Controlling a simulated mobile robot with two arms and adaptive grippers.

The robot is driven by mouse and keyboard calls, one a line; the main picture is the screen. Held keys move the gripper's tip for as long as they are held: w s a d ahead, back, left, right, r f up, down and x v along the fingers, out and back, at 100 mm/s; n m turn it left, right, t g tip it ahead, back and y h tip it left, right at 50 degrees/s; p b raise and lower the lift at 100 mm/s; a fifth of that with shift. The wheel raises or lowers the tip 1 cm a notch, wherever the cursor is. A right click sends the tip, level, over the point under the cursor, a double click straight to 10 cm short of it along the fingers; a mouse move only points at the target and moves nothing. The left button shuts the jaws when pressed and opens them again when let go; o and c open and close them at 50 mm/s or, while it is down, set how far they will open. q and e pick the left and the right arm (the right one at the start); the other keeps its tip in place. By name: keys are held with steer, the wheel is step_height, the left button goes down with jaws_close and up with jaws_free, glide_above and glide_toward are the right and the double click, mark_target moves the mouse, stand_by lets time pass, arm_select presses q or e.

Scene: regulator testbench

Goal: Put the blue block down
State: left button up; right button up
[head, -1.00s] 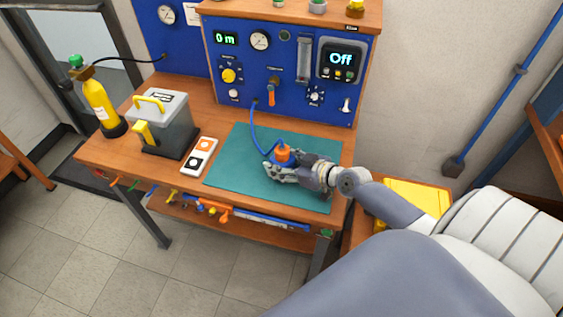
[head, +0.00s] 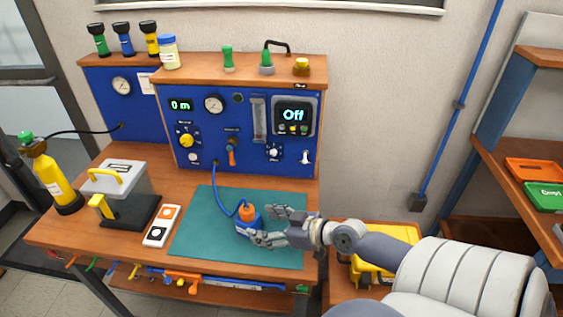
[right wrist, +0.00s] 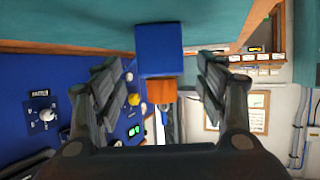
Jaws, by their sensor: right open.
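The blue block (head: 243,228) stands upright on the green mat (head: 197,245), with an orange cap (head: 247,212) on top and a blue hose running to the panel. My right gripper (head: 267,226) is open at the block's right side, its fingers spread. In the right wrist view, the block (right wrist: 160,50) appears upside down between the open fingers (right wrist: 158,80), with a clear gap on either side. The fingers hide a little of the block's right side in the head view. My left gripper is not in view.
A blue instrument panel (head: 215,135) reading "Off" stands behind the mat. Left of the mat are a white two-button box (head: 162,226), a grey case (head: 117,180) and a yellow cylinder (head: 52,180). A yellow case (head: 372,275) sits at the right. The mat's left part is clear.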

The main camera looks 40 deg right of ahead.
steer(key=shift+b+v, duration=0.45)
steer(key=shift+v, duration=2.1)
